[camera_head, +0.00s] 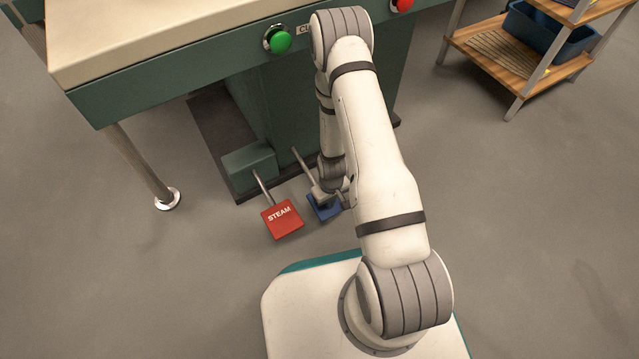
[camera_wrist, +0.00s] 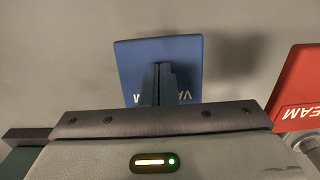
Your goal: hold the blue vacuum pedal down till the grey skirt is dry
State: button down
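The blue vacuum pedal (camera_head: 327,213) is low at the front of the green machine base, partly hidden by my gripper (camera_head: 323,198). In the wrist view the blue pedal (camera_wrist: 135,65) shows upside-down white letters, partly covered. There my gripper's fingers (camera_wrist: 158,80) are side by side with nothing seen between them, and they overlap the pedal's middle. I cannot tell whether the fingertips touch or press it. The grey skirt is in neither view.
A red STEAM pedal (camera_head: 282,219) is close to the left of the blue one; it also shows in the wrist view (camera_wrist: 300,90). A pale-topped table (camera_head: 160,40) overhangs the pedals, with a green button (camera_head: 280,42) and a red button (camera_head: 402,5). A wooden shelf (camera_head: 490,48) holds a blue bin (camera_head: 545,32).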

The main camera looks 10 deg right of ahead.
dwell(0.4)
notch_tip(320, 180, up, 10)
jog(key=p, duration=0.6)
jog(key=shift+f+p, duration=0.2)
jog(key=shift+p, duration=0.2)
notch_tip(320, 180, up, 44)
jog(key=w+f+m+t+p, duration=0.1)
jog(key=w+m+p, duration=0.1)
jog(key=p, duration=1.5)
jog(key=s+r+p, duration=0.5)
jog(key=r, duration=0.7)
jog(key=s+r+m+t+p, duration=0.1)
jog(key=s+r+p, duration=0.4)
jog(key=r, duration=0.7)
jog(key=s+r+p, duration=0.6)
jog(key=r, duration=0.6)
jog(key=shift+m+t, duration=0.3)
